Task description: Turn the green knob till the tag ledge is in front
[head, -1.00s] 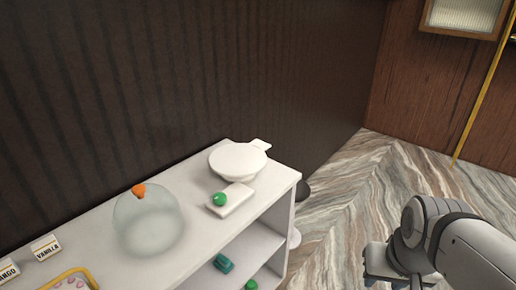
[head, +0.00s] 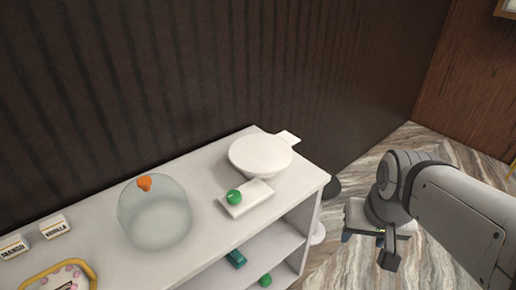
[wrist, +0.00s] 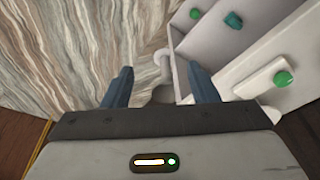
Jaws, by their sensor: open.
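The green knob (head: 234,197) sits on a small white block (head: 246,199) on top of the counter. Just behind it is a round white turntable-like piece (head: 261,153) with a flat tab (head: 289,137) sticking out at the back right, toward the wall. My gripper (head: 368,240) is off the right end of the counter, over the floor, well apart from the knob. In the wrist view its two blue fingers (wrist: 160,90) are spread and empty. The knob also shows at the right of the wrist view (wrist: 284,78).
A glass dome (head: 155,218) with an orange handle stands left of the knob. Name cards (head: 55,227) and a yellow-rimmed tray (head: 45,277) are further left. Teal (head: 236,259) and green (head: 265,280) items lie on the shelf below. The dark wall closes the back.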

